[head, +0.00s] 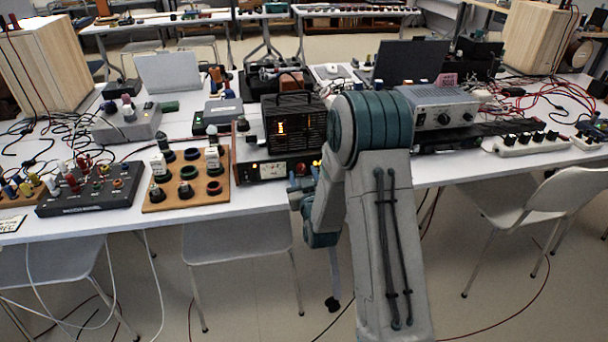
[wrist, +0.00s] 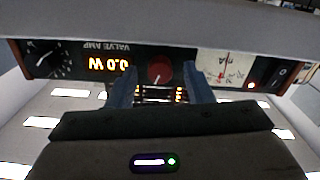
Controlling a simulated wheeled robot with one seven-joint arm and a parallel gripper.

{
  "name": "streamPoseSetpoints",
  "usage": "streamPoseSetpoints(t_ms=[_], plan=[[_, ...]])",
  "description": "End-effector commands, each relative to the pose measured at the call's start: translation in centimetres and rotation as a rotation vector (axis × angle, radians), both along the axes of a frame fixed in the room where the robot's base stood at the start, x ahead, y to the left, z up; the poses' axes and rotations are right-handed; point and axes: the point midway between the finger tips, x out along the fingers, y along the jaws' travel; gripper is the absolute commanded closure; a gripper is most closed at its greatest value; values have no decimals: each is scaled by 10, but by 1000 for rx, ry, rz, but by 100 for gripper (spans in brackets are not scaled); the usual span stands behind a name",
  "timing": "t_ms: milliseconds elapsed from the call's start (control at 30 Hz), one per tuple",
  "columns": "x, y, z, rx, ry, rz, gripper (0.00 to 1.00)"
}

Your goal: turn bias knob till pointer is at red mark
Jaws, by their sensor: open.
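The valve amp (head: 272,170), a black caged unit with a glowing tube, stands at the table's front edge. Its panel (wrist: 88,47) shows upside down in the wrist view. A red knob (wrist: 160,71) lies between the fingertips of my open gripper (wrist: 160,69); I cannot tell whether they touch it. A black knob with a scale (wrist: 48,60) is at the left. I cannot read which is the bias knob. A cream meter (wrist: 222,66) with a thin pointer and some red marking is at the right; the exact pointer position is too small to tell.
A board of dark rings and parts (head: 188,182) stands left of the amp, and a black control box (head: 90,190) further left. A grey device with a knob (head: 440,108) is to the right. Chairs (head: 237,245) stand in front of the table.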

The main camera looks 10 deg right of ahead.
Motion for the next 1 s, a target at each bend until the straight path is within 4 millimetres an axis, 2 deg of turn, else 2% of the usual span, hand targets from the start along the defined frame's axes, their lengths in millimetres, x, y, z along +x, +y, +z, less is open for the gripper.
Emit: streamPoseSetpoints(t_ms=[100, 367, 400, 533, 567, 767, 1000], plan=[[6, 0, 0, 0, 1, 0, 54], [7, 0, -1, 0, 1, 0, 54], [7, 0, -1, 0, 1, 0, 59], [7, 0, 0, 0, 1, 0, 95], [7, 0, 0, 0, 1, 0, 98], [7, 0, -2, 13, -1, 0, 98], [7, -1, -6, 137, -4, -2, 98]])
